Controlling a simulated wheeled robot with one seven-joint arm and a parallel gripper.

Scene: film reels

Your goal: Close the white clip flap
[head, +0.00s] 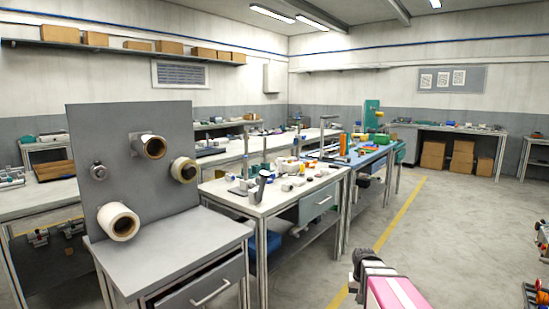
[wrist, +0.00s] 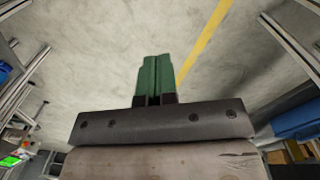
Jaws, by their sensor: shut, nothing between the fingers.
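I cannot pick out the white clip flap for certain in either view. Several small white, orange and dark items (head: 290,168) stand on the white-topped table in the middle of the head view, too small to tell apart. My gripper (wrist: 155,60) shows in the wrist view with its two green fingers together, shut and empty. It is over bare floor, apart from any object. In the head view part of my arm shows at the bottom right, and the fingertips cannot be made out.
A grey stand (head: 135,190) with several film rolls on its upright panel is at the left. The white-topped table (head: 262,205) and a blue-topped table (head: 372,158) stand behind it. Concrete floor (head: 460,230) with a yellow line is clear to the right. A rack edges the far right.

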